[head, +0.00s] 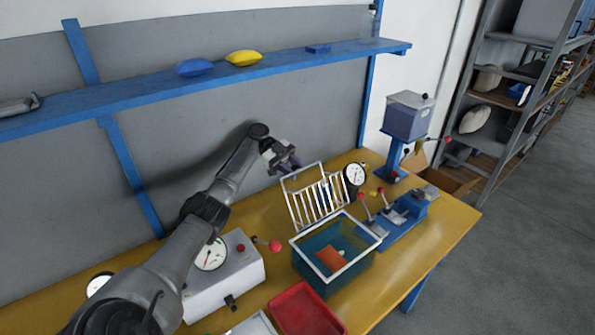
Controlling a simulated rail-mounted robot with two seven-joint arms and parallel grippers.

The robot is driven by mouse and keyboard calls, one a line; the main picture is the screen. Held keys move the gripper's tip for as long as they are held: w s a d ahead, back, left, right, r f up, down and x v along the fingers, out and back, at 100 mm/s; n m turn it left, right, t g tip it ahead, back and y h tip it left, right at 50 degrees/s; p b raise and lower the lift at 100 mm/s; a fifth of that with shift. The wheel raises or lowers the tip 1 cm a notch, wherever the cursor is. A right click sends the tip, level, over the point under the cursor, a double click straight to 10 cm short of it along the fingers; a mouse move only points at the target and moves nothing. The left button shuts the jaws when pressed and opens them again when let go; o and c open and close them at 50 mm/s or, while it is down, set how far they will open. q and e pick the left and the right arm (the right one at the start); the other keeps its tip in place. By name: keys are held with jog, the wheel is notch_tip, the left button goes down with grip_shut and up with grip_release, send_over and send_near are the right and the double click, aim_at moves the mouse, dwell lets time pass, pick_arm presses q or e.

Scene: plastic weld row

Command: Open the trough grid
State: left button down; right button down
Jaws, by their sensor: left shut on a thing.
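The trough (308,270) is a teal see-through bin with a white rim, standing on the yellow bench. Its white barred grid (317,204) stands raised and tilted up at the trough's back edge, leaving the top uncovered. An orange piece (331,259) lies inside the trough. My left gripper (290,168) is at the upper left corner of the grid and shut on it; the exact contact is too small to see. My right gripper is not in view.
A white box with a dial (238,285) and red-knobbed lever stands left of the trough. A red tray (305,309) lies in front. A blue lever fixture (402,218) and a round gauge (355,174) stand right and behind. A blue shelf (250,69) runs above.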

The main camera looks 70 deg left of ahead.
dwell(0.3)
pick_arm(q)
jog(key=c, duration=0.9)
grip_release()
jog(key=shift+o, duration=0.2)
jog(key=r, duration=0.3)
jog(key=r+p, duration=0.1)
jog(key=shift+w+d+r, duration=0.15)
jog(key=shift+d+r, duration=0.15)
jog(key=shift+d, duration=0.05)
jog(key=w+d+r, duration=0.1)
jog(key=d+r, duration=0.1)
jog(key=d, duration=0.1)
jog(key=w+d+r, duration=0.2)
jog(key=d, duration=0.1)
jog(key=w+d+r+p, duration=0.1)
jog(key=d+r, duration=0.1)
jog(key=d, duration=0.2)
jog(key=shift+w+r, duration=0.2)
jog(key=shift+w, duration=0.15)
